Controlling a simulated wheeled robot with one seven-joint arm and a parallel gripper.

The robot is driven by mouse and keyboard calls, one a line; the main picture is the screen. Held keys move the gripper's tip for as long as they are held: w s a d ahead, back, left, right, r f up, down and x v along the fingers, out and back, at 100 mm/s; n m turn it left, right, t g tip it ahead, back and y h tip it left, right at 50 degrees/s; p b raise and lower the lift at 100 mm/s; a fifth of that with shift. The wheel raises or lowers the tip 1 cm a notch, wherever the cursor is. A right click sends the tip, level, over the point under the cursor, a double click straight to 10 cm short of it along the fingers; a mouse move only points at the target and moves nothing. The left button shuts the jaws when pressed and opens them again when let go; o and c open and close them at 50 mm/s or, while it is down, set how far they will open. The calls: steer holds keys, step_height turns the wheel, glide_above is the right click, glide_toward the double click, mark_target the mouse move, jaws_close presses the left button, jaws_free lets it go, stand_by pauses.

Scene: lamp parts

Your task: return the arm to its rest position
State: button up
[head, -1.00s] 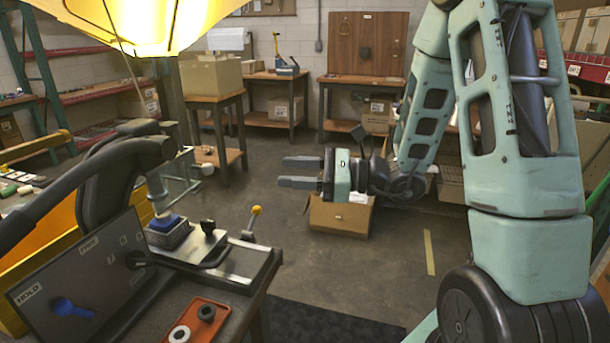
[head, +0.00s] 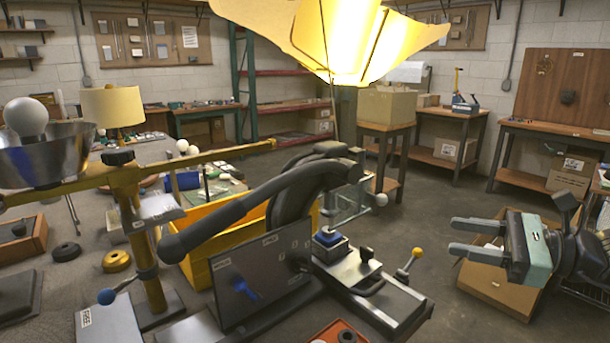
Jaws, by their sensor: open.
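My gripper (head: 465,237) is at the right of the head view, pointing left. Its two fingers are apart with nothing between them. It is in the air, in front of an open cardboard box (head: 492,288) on the floor, and clear of the bench to its left. The rest of my arm runs out of the right edge of the view.
A bench fixture with a dark lever (head: 245,205) and a yellow-knobbed handle (head: 415,253) stands left of my gripper. A yellow lamp shade (head: 345,40) hangs above. A white bulb (head: 26,116) sits over a metal bowl at far left. Floor between (head: 420,215) is clear.

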steer(key=s+a+n+g+h+p, duration=0.2)
steer(key=s+a+n+g+h, duration=0.2)
steer(key=n, duration=1)
steer(key=s+a+f+n+g+h+p, duration=0.1)
steer(key=s+a+n+g+h+p, duration=0.2)
steer(key=s+a+n+h, duration=0.7)
steer(key=s+a+n+g, duration=0.1)
steer(key=s+n+g, duration=0.1)
steer(key=s+n, duration=0.3)
steer(key=shift+a+f, duration=0.2)
steer(key=shift+f, duration=0.1)
